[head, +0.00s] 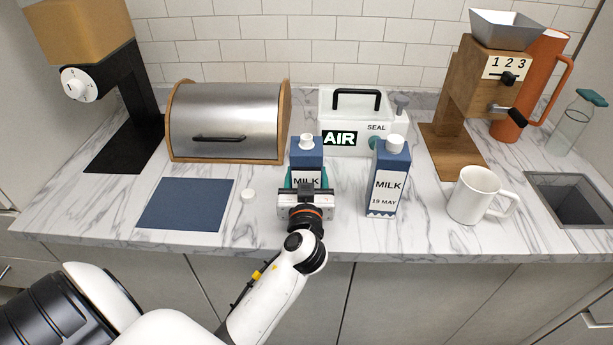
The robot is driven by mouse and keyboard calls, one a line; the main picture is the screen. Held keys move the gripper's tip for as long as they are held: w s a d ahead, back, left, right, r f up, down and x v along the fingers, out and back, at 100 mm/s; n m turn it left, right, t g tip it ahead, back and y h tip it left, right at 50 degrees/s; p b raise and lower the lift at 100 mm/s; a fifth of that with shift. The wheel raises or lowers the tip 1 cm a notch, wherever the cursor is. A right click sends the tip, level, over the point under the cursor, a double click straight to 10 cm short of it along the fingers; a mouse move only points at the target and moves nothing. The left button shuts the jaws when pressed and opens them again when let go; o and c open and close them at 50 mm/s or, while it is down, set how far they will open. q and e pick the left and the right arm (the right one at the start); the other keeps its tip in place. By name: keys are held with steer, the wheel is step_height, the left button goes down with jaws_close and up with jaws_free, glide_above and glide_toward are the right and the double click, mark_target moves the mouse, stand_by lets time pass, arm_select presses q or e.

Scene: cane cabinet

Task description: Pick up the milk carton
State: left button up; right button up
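The left milk carton (307,160) is partly hidden behind my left gripper (307,180). The gripper's teal fingers show on both sides of this carton, close to its edges. I cannot tell whether they press on it, and the carton's base is hidden. The right milk carton (387,182), marked "19 MAY", stands upright and apart from the gripper. My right gripper is not in view.
A bread bin (228,120) and a clear "AIR" box (352,108) stand behind the cartons. A blue mat (185,204) and a small white disc (248,195) lie left. A mug (474,196), wooden grinder (478,90) and sink (570,200) are right.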

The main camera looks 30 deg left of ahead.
mark_target(306, 143)
arm_select(q)
step_height(306, 143, up, 10)
steer(key=shift+r+p, duration=0.1)
steer(key=shift+p, duration=0.2)
stand_by(0.6)
